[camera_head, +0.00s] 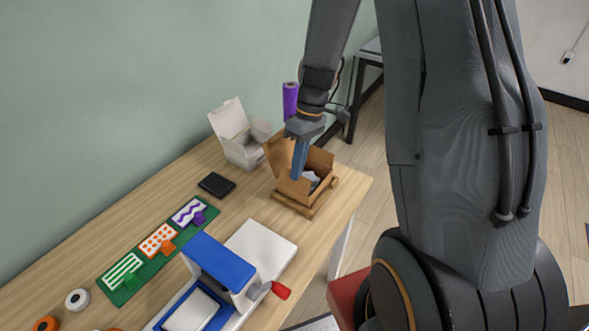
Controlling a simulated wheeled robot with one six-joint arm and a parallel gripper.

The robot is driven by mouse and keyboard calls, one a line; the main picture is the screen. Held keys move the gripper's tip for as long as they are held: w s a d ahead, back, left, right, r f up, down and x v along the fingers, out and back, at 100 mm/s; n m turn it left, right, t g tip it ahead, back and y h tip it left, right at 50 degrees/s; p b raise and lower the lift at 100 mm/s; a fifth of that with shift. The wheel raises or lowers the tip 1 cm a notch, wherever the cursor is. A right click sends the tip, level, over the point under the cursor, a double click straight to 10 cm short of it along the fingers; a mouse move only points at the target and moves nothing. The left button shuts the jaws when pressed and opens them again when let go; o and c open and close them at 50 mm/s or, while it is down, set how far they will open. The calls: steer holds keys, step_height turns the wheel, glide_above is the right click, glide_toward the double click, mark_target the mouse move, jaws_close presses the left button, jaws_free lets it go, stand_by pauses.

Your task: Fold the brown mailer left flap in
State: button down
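The brown mailer (286,195) is an open cardboard box near the far right end of the wooden table, with something grey and white inside. One tall brown flap (276,152) stands up at its back left. My gripper (297,176) points down at the mailer, its blue fingers in front of the box's left part. The fingers look close together, but I cannot tell whether they are open or shut, or whether they touch the cardboard. My gripper hides part of the mailer and its flaps.
A white box (243,150) with a raised lid stands behind the mailer, near a purple roll (290,100). A black square item (216,185) lies to the left. A green board (146,258) and a blue-and-white press (218,262) with a red handle stand nearer. Bare wood lies between.

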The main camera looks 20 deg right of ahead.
steer(key=shift+w+d+f+g+y+b, duration=0.55)
steer(key=shift+d+f+g+y+b, duration=0.2)
steer(key=shift+y+b, duration=0.35)
steer(key=g+y+b, duration=0.1)
steer(key=w+d+f+g+y+b, duration=0.1)
steer(key=y, duration=0.1)
steer(key=shift+f+b, duration=0.1)
steer(key=shift+b, duration=0.3)
steer(key=c, duration=2)
jaws_free()
steer(key=shift+s+r, duration=0.15)
steer(key=shift+r, duration=0.1)
steer(key=shift+b+v, duration=0.85)
steer(key=shift+v, duration=3.05)
